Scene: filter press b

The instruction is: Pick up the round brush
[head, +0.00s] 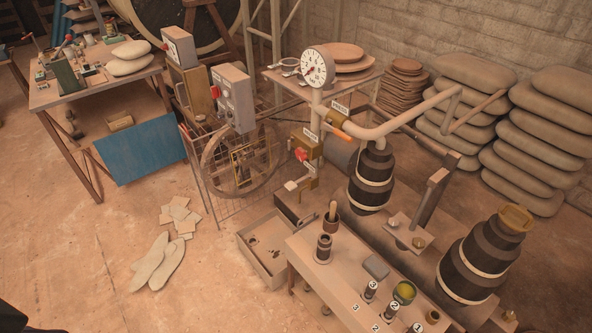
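A light wooden handle (332,210) stands upright out of a dark cup (331,224) at the far left end of the pale bench (306,262). It may be the round brush; any bristles are hidden in the cup. A dark ringed cylinder (323,248) stands just in front of the cup. Neither of my grippers is in view. A dark shape in the lower left corner is too cut off to identify.
The bench also holds a grey block (376,267), a round green-yellow item (404,292) and small numbered pieces (370,291). A pipe with a gauge (318,67) and stacked dark cylinders (371,178) rise behind.

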